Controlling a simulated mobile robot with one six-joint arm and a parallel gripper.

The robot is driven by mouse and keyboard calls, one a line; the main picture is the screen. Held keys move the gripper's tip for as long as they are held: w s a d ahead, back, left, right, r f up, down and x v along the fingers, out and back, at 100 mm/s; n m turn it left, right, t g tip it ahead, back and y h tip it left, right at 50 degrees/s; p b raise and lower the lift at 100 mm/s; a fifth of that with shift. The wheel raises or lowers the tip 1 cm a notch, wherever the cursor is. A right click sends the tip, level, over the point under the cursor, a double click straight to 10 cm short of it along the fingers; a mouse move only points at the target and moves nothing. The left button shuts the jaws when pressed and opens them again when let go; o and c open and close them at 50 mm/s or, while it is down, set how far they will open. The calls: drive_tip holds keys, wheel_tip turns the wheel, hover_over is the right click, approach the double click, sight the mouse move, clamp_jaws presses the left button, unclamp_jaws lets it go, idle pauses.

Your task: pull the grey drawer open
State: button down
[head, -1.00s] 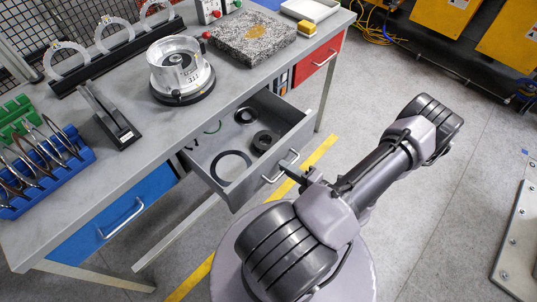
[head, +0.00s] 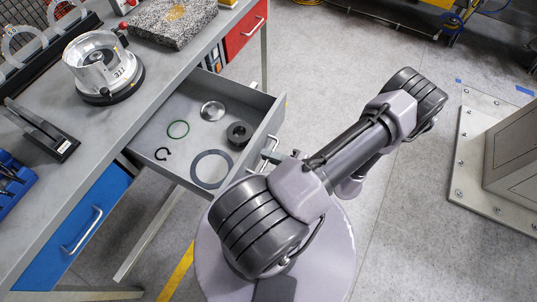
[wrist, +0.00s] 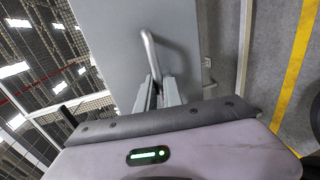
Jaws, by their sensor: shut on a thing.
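The grey drawer (head: 264,122) stands well out from under the workbench, with its inside open to view. Its bar handle (head: 270,147) is on the front panel, and it also shows in the wrist view (wrist: 150,48). My gripper (head: 277,157) is at that handle, partly hidden behind my arm. In the wrist view my two fingers (wrist: 157,92) are closed around the lower part of the bar, close to the grey front panel.
The drawer holds a metal disc (head: 212,111), a green ring (head: 172,136), a thick black ring (head: 239,133), a snap ring (head: 161,158) and a large flat ring (head: 194,172). A blue drawer (head: 88,222) and a red drawer (head: 240,38) flank it. A grey pedestal (head: 515,150) stands right.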

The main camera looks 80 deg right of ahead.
drive_tip(key=shift+d, duration=0.1)
drive_tip(key=c, duration=1.5)
unclamp_jaws()
drive_tip(key=p+v, duration=0.3)
drive_tip(key=v, duration=1.4)
drive_tip(key=shift+s, duration=0.2)
drive_tip(key=shift+r, duration=0.1)
